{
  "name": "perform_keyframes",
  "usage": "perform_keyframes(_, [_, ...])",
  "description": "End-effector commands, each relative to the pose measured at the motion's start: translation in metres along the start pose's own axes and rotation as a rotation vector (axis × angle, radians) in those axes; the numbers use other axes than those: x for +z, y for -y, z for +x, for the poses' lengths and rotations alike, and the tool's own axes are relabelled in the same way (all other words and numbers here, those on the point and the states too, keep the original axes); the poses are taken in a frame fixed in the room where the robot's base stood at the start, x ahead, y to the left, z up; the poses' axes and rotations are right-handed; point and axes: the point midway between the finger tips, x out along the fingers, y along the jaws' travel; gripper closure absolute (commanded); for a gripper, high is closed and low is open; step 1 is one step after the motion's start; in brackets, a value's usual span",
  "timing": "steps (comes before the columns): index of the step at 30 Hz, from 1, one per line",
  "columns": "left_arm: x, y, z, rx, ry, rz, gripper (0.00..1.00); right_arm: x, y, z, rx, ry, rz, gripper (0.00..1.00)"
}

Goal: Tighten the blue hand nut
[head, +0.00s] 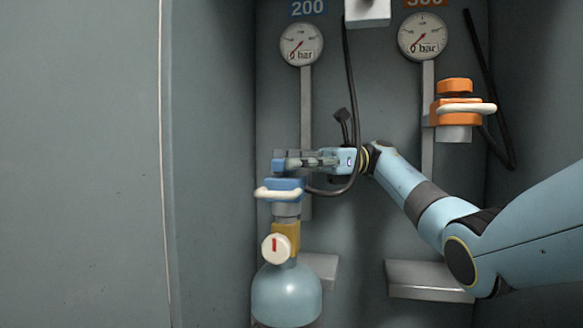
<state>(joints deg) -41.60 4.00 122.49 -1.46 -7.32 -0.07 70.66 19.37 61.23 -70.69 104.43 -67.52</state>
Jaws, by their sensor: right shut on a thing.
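The blue hand nut (279,163) sits on top of the blue connector block (287,184), which rests above the valve of a light blue cylinder (287,296). My right gripper (284,162) reaches in from the right and is shut on the blue hand nut. Its fingers cover part of the nut. A cream handle (279,194) sticks out at the front of the connector. My left gripper is not in view.
An orange connector (455,117) hangs at the right below a gauge (423,36). Another gauge (301,43) is under the blue 200 sign (307,8). A black hose (349,90) runs down close to my right gripper. Grey shelves (428,278) stand below; a wall closes the left.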

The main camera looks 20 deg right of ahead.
Motion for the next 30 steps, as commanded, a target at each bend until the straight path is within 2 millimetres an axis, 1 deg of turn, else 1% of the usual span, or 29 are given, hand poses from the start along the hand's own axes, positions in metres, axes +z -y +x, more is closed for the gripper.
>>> perform_keyframes(10, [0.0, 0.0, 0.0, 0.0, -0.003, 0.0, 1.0, 0.0, 0.0, 0.001, 0.002, 0.001, 0.0, 0.83])
perform_keyframes(11, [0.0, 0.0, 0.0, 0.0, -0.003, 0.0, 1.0, 0.0, 0.0, 0.0, 0.002, 0.0, 0.0, 0.49])
perform_keyframes(16, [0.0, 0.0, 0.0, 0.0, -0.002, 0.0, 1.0, 0.0, 0.0, 0.0, 0.001, 0.0, 0.0, 0.27])
perform_keyframes(25, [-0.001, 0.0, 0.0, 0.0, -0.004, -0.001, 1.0, 0.003, 0.0, 0.0, 0.0, 0.0, -0.001, 0.27])
perform_keyframes(28, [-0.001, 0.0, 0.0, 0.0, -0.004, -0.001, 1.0, 0.013, 0.0, 0.0, 0.0, -0.001, -0.003, 0.27])
perform_keyframes(30, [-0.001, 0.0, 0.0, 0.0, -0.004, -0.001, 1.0, 0.026, 0.0, 0.0, 0.0, -0.001, -0.006, 0.27])
